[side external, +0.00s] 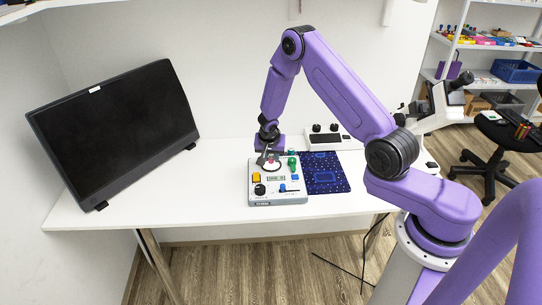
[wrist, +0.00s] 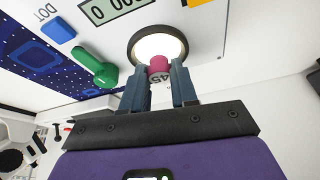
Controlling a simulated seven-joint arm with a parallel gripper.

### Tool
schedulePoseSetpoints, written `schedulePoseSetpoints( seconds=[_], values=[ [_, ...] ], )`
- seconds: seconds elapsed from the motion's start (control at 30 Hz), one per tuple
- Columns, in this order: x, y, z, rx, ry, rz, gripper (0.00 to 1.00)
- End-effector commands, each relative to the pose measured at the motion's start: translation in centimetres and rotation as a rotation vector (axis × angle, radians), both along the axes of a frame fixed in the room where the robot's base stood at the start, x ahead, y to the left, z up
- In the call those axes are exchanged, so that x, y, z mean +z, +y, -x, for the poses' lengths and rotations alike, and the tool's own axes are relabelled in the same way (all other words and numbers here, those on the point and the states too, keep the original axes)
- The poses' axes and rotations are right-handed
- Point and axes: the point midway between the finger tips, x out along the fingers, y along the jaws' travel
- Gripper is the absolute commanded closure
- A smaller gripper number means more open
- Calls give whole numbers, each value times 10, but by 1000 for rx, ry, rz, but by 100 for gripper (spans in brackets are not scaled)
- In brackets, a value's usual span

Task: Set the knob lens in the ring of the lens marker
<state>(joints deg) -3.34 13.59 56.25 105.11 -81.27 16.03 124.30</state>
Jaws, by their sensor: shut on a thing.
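The lens marker (side external: 262,196) is a pale grey box on the table with a display, coloured buttons and a green lever (wrist: 95,66). Its dark ring (wrist: 184,47) encircles a bright white disc in the wrist view. My gripper (wrist: 158,70) is shut on the magenta knob of the knob lens (wrist: 158,64), right at the ring's near edge. The clear lens part cannot be told from the bright disc, so I cannot tell whether it is seated or just above. In the side view my gripper (side external: 268,157) is over the box's back half.
A dark blue patterned mat (side external: 327,178) lies right of the box. A white unit with two black knobs (side external: 325,138) stands behind it. A black monitor (side external: 118,130) stands at left, and a microscope (side external: 447,105) at right. The white table (side external: 190,190) is clear left of the box.

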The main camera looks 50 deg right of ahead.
Motion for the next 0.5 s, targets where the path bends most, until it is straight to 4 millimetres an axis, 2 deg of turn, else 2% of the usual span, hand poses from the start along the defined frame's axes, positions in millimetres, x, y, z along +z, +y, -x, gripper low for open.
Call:
schedulePoseSetpoints(
  seconds=[0.5],
  values=[
    [-6,0,0,0,0,0,100]
  ],
)
